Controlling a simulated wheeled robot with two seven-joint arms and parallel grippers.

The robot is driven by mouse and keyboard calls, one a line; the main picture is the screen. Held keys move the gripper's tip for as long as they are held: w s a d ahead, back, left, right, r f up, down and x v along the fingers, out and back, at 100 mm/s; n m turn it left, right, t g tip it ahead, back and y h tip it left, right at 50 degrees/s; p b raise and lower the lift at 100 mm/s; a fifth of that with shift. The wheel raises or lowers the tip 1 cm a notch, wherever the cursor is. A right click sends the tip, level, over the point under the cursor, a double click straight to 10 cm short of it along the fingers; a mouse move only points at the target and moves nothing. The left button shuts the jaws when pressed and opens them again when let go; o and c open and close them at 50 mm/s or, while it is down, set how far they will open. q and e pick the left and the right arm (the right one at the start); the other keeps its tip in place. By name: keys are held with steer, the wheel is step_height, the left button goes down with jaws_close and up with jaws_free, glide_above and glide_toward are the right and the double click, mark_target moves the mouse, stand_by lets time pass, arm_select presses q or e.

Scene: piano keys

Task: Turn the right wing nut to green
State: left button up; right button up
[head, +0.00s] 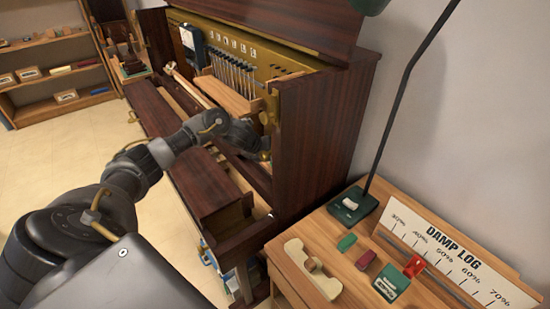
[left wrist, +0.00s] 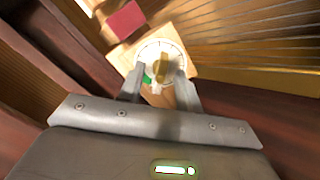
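In the left wrist view a brass wing nut (left wrist: 163,68) stands at the middle of a round pale dial (left wrist: 152,47) on a light wooden block (left wrist: 188,48). A green patch (left wrist: 148,78) shows at the dial's lower left, beside a fingertip. My left gripper (left wrist: 160,80) is open, its fingers on either side of the wing nut with gaps that look clear; contact cannot be judged. In the head view my left arm reaches into the open piano (head: 310,130) at its right end, and its gripper is mostly hidden there. My right gripper is not in view.
The piano's dark right side panel stands close beside my left arm. A red block (left wrist: 126,20) lies near the dial. A side table (head: 335,232) at the right holds a lamp base (head: 352,207), small blocks and a DAMP LOG sign (head: 455,250). Shelves stand far left.

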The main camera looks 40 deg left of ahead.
arm_select(q)
steer(key=c, duration=0.7)
steer(key=shift+f+m+b, duration=0.15)
steer(key=shift+m+b, duration=0.25)
steer(key=shift+b, duration=0.15)
steer(key=shift+m+b, duration=0.45)
steer(key=shift+m, duration=0.05)
steer(key=shift+m+b, duration=0.95)
steer(key=shift+m, duration=0.35)
